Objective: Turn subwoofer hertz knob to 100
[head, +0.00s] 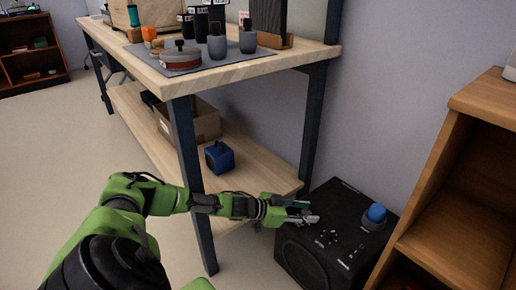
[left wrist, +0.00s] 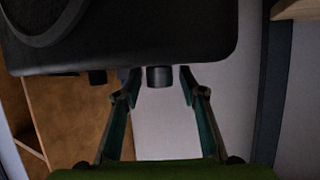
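The black subwoofer (head: 308,262) stands on the floor between the workbench and the wooden shelf. Small knobs (head: 326,237) and pale markings sit on its top face; the markings are too small to read. My left gripper (head: 312,218) reaches over the subwoofer's top from the left, close to the knobs. In the left wrist view, the subwoofer (left wrist: 130,45) fills the top, with part of its round speaker. A dark knob (left wrist: 160,77) sticks out between the fingertips of my left gripper (left wrist: 160,80). The fingers are open, with a gap visible on each side of it. My right gripper is out of view.
A blue-topped object (head: 376,214) stands on the subwoofer's top, right of the knobs. The workbench (head: 240,72) is at left, with a blue box (head: 219,157) on its lower shelf. A wooden shelf (head: 458,215) stands close on the right. Open floor (head: 60,130) lies left.

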